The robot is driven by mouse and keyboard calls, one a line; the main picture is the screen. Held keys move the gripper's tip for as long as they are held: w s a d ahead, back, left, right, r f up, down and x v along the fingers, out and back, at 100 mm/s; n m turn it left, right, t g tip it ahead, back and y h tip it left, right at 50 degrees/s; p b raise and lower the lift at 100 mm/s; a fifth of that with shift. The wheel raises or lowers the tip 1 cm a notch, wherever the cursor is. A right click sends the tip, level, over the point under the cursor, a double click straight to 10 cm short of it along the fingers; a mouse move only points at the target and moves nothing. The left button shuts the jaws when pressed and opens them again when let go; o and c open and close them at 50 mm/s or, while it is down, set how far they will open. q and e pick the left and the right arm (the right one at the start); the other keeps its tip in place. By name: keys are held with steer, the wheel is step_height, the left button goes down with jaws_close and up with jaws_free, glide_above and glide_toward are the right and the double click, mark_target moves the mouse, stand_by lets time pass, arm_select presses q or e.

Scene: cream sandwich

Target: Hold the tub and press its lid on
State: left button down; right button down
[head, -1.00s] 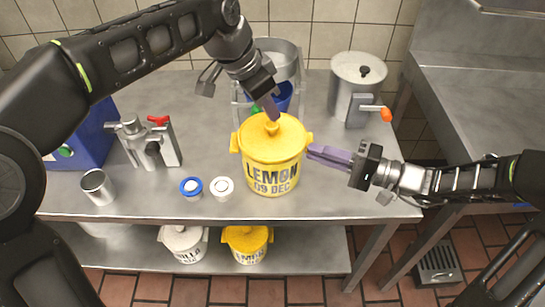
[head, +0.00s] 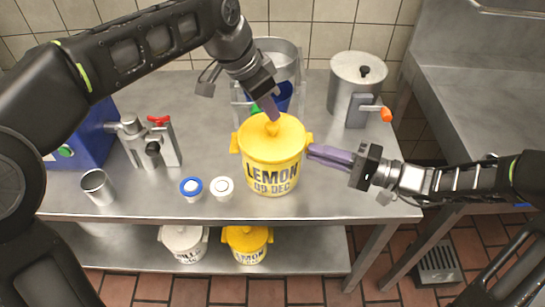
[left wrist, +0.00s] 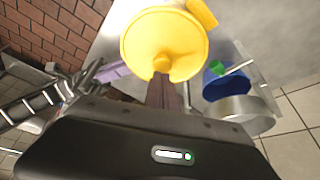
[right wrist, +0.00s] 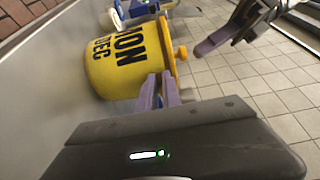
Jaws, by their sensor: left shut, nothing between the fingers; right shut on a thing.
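The yellow tub (head: 272,175), printed LEMON 09 DEC, stands upright on the steel table. Its yellow lid (head: 290,133) with a central knob sits on top, and it also shows in the left wrist view (left wrist: 165,35). My left gripper (head: 273,117) is shut and empty, its fingertips at the lid's knob from above. I cannot tell whether they touch it. My right gripper (head: 312,152) is shut on the tub's right side lug, which its fingers mostly hide. The right wrist view shows its fingers at the tub (right wrist: 125,60).
More tubs stand on the lower shelf.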

arm_select(q)
steer(key=shift+f, duration=0.85)
stand_by(1.6)
steer(key=shift+r, duration=0.15)
steer(key=shift+r, duration=3.45)
arm_select(e)
steer(key=shift+f, duration=0.1)
steer(key=c, duration=1.5)
jaws_free()
steer(key=shift+o, duration=0.2)
steer(key=shift+d, duration=0.1)
steer(key=v, duration=1.2)
arm_select(q)
steer(key=shift+r, duration=0.1)
